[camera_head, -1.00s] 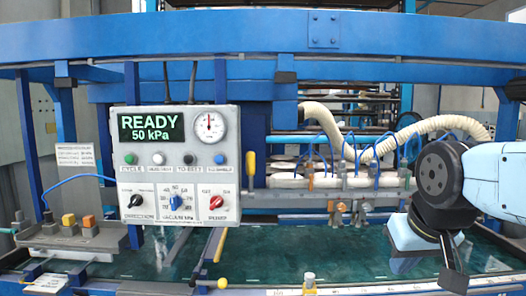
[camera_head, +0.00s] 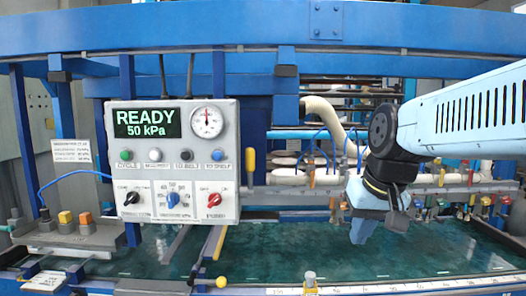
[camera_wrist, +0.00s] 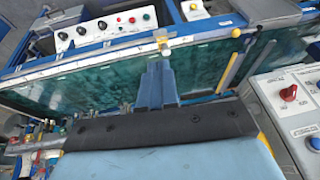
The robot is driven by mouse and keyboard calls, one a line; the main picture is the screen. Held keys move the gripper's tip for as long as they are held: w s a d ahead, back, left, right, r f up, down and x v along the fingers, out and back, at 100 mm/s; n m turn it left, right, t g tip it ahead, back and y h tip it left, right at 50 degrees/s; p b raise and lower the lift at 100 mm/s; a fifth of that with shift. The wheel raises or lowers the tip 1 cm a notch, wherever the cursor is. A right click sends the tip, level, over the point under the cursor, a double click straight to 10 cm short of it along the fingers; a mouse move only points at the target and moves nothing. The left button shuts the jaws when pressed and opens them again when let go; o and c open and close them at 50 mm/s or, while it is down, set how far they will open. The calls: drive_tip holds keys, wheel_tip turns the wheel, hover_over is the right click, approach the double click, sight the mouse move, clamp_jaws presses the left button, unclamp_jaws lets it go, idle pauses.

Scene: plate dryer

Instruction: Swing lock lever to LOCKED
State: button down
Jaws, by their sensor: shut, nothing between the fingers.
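My gripper (camera_head: 361,234) is shut and empty, held over the green table to the right of the control box. Its fingers point toward the green surface in the wrist view (camera_wrist: 158,80). No lever has a readable LOCKED label. A short lever with a yellow grip (camera_head: 250,160) stands upright at the control box's right edge. A yellow bar (camera_head: 219,243) slants below the box. A yellow ball-ended handle (camera_head: 221,282) lies at the table's front edge, left of my gripper. My gripper is apart from all of these. I cannot tell which one is the lock lever.
The control box (camera_head: 173,165) shows READY 50 kPa, with a gauge, buttons and knobs. A rail of coloured clamps (camera_head: 455,190) runs behind my gripper. The green table (camera_head: 290,250) is largely clear.

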drive_tip(key=w+a+r+g+y, duration=0.2)
drive_tip(key=w+a+y, duration=0.15)
drive_tip(key=w, duration=0.35)
drive_tip(key=w+a+r+n+g+y, duration=0.1)
drive_tip(key=w+a+g+y, duration=0.1)
drive_tip(key=w+a, duration=0.35)
drive_tip(key=w+a+r+g+y, duration=0.2)
drive_tip(key=w+y, duration=0.1)
drive_tip(key=w, duration=0.6)
drive_tip(key=w+d+r+n+g+y, duration=0.1)
drive_tip(key=w+d+r+y, duration=0.1)
drive_tip(key=w+y, duration=0.2)
drive_tip(key=w+d+r+n+g+y, duration=0.1)
drive_tip(key=w+d+r+g+y, duration=0.1)
drive_tip(key=w, duration=0.8)
drive_tip(key=shift+w+d+r+n+y, duration=0.3)
drive_tip(key=shift+d+r+y, duration=0.25)
drive_tip(key=shift+y, duration=0.3)
drive_tip(key=shift+a, duration=0.1)
drive_tip(key=s+x, duration=0.3)
drive_tip(key=x, duration=0.9)
drive_tip(key=shift+f, duration=0.15)
